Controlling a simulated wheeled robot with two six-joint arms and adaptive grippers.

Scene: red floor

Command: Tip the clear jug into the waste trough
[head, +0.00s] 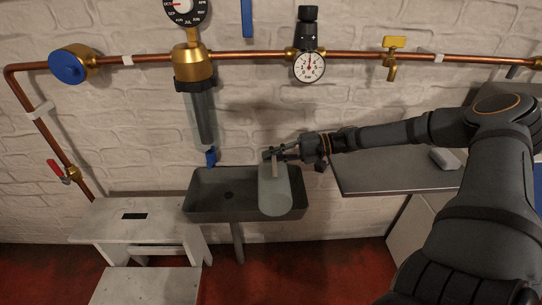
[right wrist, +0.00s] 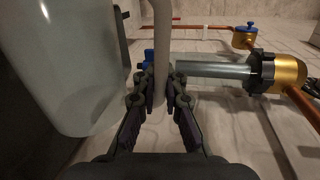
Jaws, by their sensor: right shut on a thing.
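The clear jug (head: 275,192) is a pale translucent vessel over the right part of the waste trough. It shows large at the left of the right wrist view (right wrist: 62,60). My right gripper (head: 272,154) is shut on the jug's handle, a pale bar that stands between its fingers in the right wrist view (right wrist: 162,82). I cannot tell whether the jug holds liquid. My left gripper is not in view.
A filter housing (head: 201,115) with a blue tap (head: 211,157) hangs above the trough. Copper pipe (head: 240,55) with a gauge (head: 309,67) and valves runs along the wall. A white step stool (head: 125,218) stands at left. A grey counter (head: 385,178) is at right.

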